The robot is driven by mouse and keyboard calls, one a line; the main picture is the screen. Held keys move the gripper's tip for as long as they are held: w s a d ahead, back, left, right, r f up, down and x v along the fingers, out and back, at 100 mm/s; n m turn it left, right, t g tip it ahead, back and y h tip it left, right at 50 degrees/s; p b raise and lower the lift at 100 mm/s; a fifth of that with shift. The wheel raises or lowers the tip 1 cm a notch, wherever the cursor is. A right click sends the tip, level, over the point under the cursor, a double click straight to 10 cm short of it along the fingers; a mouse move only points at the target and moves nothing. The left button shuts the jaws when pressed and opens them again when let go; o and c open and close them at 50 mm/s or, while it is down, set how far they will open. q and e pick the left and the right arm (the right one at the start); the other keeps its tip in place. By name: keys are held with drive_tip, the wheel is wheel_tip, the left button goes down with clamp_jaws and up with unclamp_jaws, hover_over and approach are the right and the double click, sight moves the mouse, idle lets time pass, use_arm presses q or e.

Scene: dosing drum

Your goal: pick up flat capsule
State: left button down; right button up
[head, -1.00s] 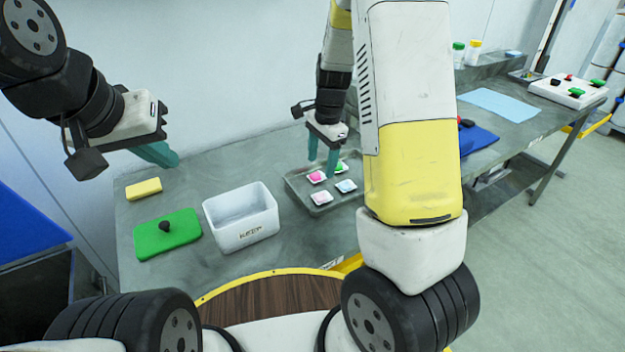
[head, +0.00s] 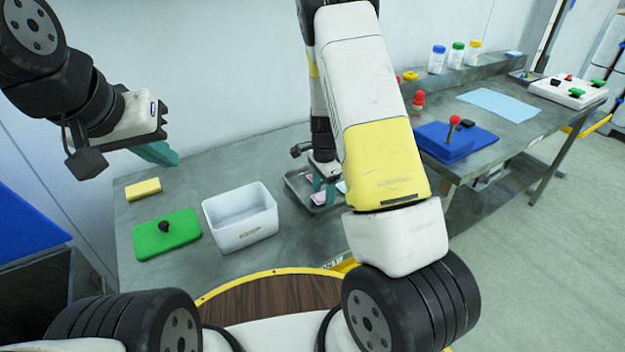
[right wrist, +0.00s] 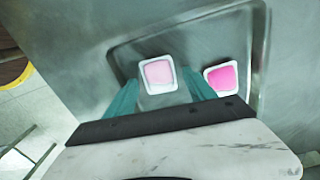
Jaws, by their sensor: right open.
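A pale pink capsule (right wrist: 158,75) in a white square cup lies in the shallow grey tray (right wrist: 120,57). In the right wrist view it sits between the two teal fingers of my open right gripper (right wrist: 160,93). A magenta capsule (right wrist: 221,78) lies just right of the fingers. In the head view my right gripper (head: 324,191) is down at the tray (head: 297,183), and my arm hides much of it. A pale blue capsule (head: 341,187) partly shows there. I cannot tell which capsule is the flat one. My left gripper (head: 158,153) hangs over the table's left end, away from the tray.
A white bin (head: 240,236) stands left of the tray. A green lid (head: 167,236) with a black knob and a yellow block (head: 143,189) lie further left. On the right are a blue board (head: 445,148), several bottles and a control box (head: 568,93).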

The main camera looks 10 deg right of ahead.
drive_tip(key=shift+c, duration=0.2)
clamp_jaws()
drive_tip(key=shift+r, duration=0.1)
